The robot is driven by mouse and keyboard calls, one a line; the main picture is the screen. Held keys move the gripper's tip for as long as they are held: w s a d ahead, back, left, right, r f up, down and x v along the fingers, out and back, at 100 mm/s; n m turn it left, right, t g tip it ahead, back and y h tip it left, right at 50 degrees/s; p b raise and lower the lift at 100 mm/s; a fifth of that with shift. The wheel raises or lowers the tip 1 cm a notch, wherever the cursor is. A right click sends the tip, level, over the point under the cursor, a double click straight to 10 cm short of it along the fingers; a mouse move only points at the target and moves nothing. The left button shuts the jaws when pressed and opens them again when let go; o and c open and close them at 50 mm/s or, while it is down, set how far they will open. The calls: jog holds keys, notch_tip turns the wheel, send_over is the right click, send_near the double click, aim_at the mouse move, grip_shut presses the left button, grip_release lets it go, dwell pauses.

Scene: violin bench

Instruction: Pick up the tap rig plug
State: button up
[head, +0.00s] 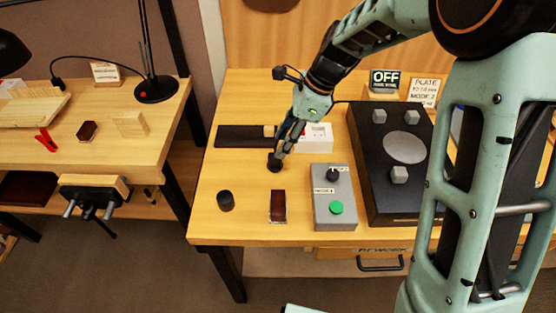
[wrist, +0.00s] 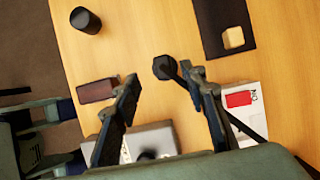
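My gripper (head: 288,140) is over the middle of the bench, pointing down. In the wrist view its fingers (wrist: 158,78) are apart, with nothing clearly held between them. A black round-ended piece with a dark stem, likely the tap rig plug (wrist: 164,67), lies just beyond the fingertips, closer to the right finger. Its stem runs behind that finger, and a dark line shows on the finger's far side. In the head view the black end (head: 274,162) shows right under the gripper. I cannot tell whether a finger touches it.
A black cylinder (head: 225,201) and a dark red-brown block (head: 278,206) stand near the front edge. A grey box with a green button (head: 336,208) and a black plate device (head: 385,205) are to the right. A dark mat (head: 235,137) and white box (head: 318,137) lie behind.

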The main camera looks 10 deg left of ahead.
aim_at(275, 162)
jog(key=x, duration=0.7)
jog(key=shift+w+d, duration=0.15)
jog(key=shift+w, duration=0.1)
grip_shut()
